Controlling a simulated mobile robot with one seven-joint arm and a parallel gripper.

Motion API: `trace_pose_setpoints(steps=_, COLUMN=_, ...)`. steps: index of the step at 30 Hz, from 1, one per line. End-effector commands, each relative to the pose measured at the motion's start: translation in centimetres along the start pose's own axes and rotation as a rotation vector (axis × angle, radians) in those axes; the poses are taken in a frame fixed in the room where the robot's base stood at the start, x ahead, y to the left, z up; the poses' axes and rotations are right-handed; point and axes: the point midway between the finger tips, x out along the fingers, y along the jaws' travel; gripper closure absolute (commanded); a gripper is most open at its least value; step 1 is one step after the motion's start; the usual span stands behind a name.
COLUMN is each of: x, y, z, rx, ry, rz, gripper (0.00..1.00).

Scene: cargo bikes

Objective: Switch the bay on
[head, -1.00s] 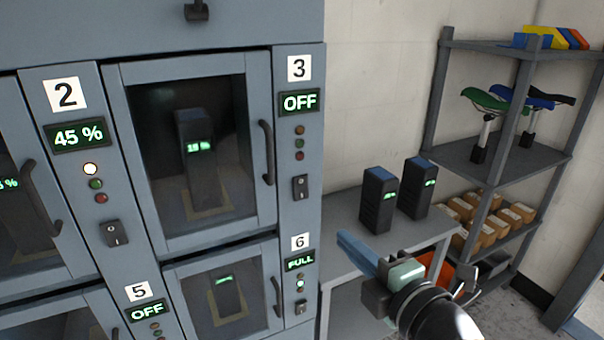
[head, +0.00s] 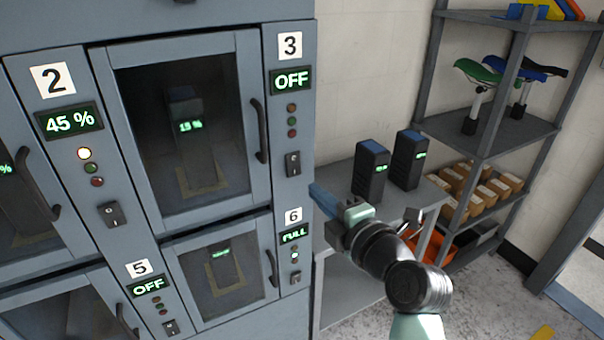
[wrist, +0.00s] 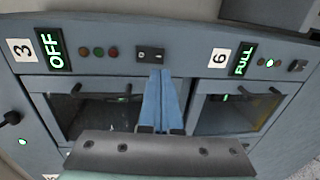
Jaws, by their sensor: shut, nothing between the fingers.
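Bay 3 has a display reading OFF (head: 291,81) with three unlit lamps below it. Its black rocker switch (head: 293,163) also shows in the wrist view (wrist: 151,56). Behind its closed glass door (head: 190,130) stands a dark battery (head: 187,125) showing 15 %. My gripper (head: 313,188) is shut and empty, its blue fingers just below and right of that switch. In the wrist view the fingertips (wrist: 160,72) end right beside the switch; whether they touch it I cannot tell. Bay 5's display (head: 149,286) also reads OFF.
Bay 2 reads 45 % (head: 68,122) with a lit lamp; bay 6 reads FULL (head: 295,235). Door handles (head: 259,130) stick out near the switch column. Two batteries (head: 370,170) stand on a grey bench. A shelf (head: 500,130) with saddles and boxes is at right.

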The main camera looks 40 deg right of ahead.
Motion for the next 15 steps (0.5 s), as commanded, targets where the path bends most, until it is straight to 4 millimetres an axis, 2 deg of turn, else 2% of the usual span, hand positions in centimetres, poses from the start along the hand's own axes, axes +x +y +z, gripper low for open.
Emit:
trace_pose_setpoints(steps=6, x=3.7, y=0.3, z=-0.1, rx=0.0, ry=0.002, rz=-0.001, gripper=1.0)
trace_pose_setpoints(steps=15, x=6.4, y=0.1, z=-0.1, rx=0.0, ry=0.002, rz=0.0, gripper=1.0)
